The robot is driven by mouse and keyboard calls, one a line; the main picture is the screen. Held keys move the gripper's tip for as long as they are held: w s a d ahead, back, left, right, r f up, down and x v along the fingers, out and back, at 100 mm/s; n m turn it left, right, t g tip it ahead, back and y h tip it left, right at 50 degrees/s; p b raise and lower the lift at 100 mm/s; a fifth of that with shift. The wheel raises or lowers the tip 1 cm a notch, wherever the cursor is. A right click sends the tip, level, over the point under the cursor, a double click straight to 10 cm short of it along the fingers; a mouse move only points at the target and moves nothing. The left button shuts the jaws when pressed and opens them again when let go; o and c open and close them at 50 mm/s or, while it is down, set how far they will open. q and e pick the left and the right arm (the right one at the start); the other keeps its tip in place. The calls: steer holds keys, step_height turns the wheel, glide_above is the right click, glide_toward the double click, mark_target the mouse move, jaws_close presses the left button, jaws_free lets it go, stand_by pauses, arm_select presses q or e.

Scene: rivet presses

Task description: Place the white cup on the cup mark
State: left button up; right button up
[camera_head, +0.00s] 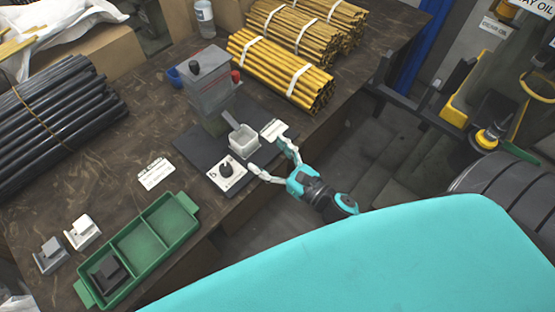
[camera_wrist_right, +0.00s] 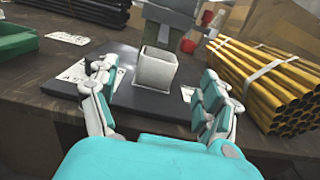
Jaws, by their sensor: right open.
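The white cup (camera_head: 243,138) is a small square open-topped cup, upright and empty-looking, on the dark base plate (camera_head: 200,152) in front of the grey rivet press (camera_head: 208,80). My right gripper (camera_head: 268,155) is open at the plate's front edge, its fingers pointing at the cup and apart from it. In the right wrist view the cup (camera_wrist_right: 157,68) stands beyond and between the spread fingers (camera_wrist_right: 158,100). I cannot tell which spot is the cup mark. My left gripper is not seen.
A green divided tray (camera_head: 142,243) holds a dark block. A grey part (camera_head: 50,256) and a white part (camera_head: 82,233) stand left of it. Bundled yellow rods (camera_head: 280,70) lie behind right, black tubes (camera_head: 55,125) at left. The table between is mostly clear.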

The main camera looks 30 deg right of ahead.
steer(key=v, duration=0.3)
steer(key=shift+w, duration=0.1)
stand_by(2.2)
